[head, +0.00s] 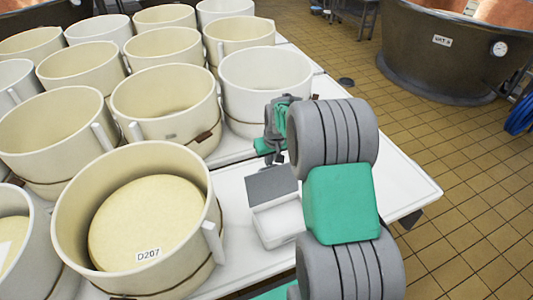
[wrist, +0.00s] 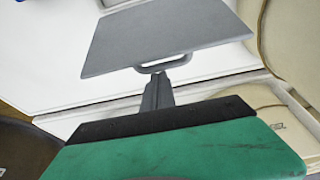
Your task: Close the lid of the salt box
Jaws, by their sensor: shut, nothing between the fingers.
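The salt box (head: 282,224) is a small white box on the white table, with its inside showing in the head view. Its grey lid (head: 272,183) stands open at the box's far side. In the wrist view the lid (wrist: 165,32) is a flat grey plate with a loop handle (wrist: 167,64) on its near edge. My gripper (head: 273,143) is beyond the lid in the head view. Its shut, empty fingers (wrist: 157,82) point at the handle in the wrist view; whether they touch it I cannot tell.
Several cream round tubs (head: 165,100) crowd the table's left side; the nearest, holding a pale disc labelled D207 (head: 145,210), stands left of the box. A white tub (head: 264,80) stands behind my gripper. A copper vat (head: 455,50) stands on the tiled floor beyond.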

